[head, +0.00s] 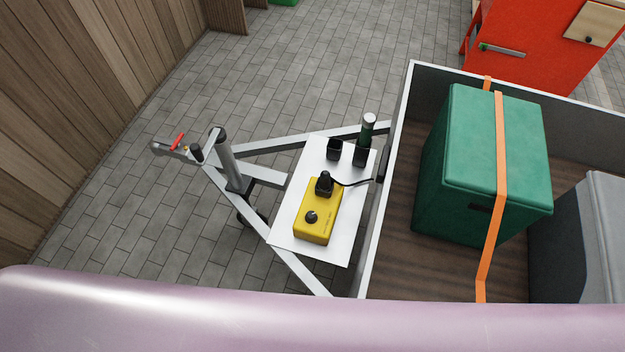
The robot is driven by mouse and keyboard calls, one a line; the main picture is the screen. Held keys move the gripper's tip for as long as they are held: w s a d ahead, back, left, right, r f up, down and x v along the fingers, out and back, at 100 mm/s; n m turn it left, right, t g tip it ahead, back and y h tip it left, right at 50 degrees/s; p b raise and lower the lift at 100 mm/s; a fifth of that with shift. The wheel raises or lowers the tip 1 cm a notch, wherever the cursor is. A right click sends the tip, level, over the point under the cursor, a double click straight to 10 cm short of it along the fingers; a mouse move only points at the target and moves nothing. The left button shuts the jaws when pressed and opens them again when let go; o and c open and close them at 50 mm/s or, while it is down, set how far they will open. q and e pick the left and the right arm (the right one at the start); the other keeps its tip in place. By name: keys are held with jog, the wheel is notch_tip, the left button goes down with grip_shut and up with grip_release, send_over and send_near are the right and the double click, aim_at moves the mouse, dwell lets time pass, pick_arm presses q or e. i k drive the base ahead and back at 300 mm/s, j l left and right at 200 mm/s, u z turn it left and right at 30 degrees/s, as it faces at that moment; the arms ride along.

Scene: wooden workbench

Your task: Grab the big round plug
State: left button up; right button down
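A black plug (325,183) stands on the far end of a yellow box (318,228), with a thin black cable running right toward the trailer. A round black fitting (311,217) sits at the near end of the box. A dark cylinder with a green band (368,128) stands upright in or behind a black holder (360,156). A second black holder (334,148) is to its left and looks empty. I cannot tell for sure which piece is the big round plug. Neither of my grippers shows in the head view.
The box and holders are on a white board (290,240) over the trailer's metal drawbar (265,150). The trailer bed wall (398,130) rises just right of it. A strapped green crate (470,170) is inside. A pale pink surface (250,320) fills the bottom edge.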

aim_at(324, 182)
jog(key=j, duration=1.45)
jog(key=i+j, duration=0.1)
jog(key=j, duration=0.35)
